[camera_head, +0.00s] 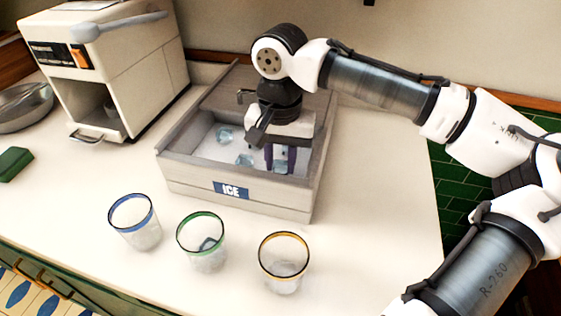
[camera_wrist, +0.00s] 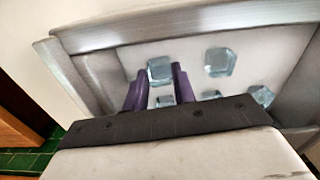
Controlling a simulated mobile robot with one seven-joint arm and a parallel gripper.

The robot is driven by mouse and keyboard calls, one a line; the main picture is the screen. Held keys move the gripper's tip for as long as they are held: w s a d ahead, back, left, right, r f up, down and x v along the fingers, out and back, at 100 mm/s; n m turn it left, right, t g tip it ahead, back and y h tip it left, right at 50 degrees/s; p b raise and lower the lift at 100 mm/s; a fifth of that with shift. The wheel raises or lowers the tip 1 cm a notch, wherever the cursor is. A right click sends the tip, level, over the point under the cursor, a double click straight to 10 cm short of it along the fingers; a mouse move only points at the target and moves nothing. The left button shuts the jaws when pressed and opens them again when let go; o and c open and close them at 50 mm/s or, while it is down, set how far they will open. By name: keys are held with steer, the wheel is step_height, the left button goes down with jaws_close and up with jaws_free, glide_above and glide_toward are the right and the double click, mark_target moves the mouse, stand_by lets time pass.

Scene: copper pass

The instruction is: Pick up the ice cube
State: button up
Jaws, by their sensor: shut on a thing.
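My gripper (camera_head: 280,166) is inside the wooden ice box (camera_head: 245,196), pointing down. Its purple fingers are shut on a clear, bluish ice cube (camera_head: 281,168). In the wrist view the held ice cube (camera_wrist: 160,70) shows between the two fingertips (camera_wrist: 161,72). Other ice cubes lie on the pale box floor, one near the back left (camera_head: 225,135) and one nearer the middle (camera_head: 244,160). The wrist view shows more loose cubes, one at upper right (camera_wrist: 220,62) and one at far right (camera_wrist: 262,96). Whether the held cube touches the floor I cannot tell.
Three clear glasses stand in front of the box: blue-rimmed (camera_head: 135,222), green-rimmed (camera_head: 203,243) and yellow-rimmed (camera_head: 284,263). The green-rimmed one seems to hold something. A cream machine (camera_head: 150,70) stands at left. The counter right of the box is clear.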

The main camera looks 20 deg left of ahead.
mark_target(280, 163)
step_height(280, 163, up, 20)
steer(key=shift+f, duration=0.2)
stand_by(0.4)
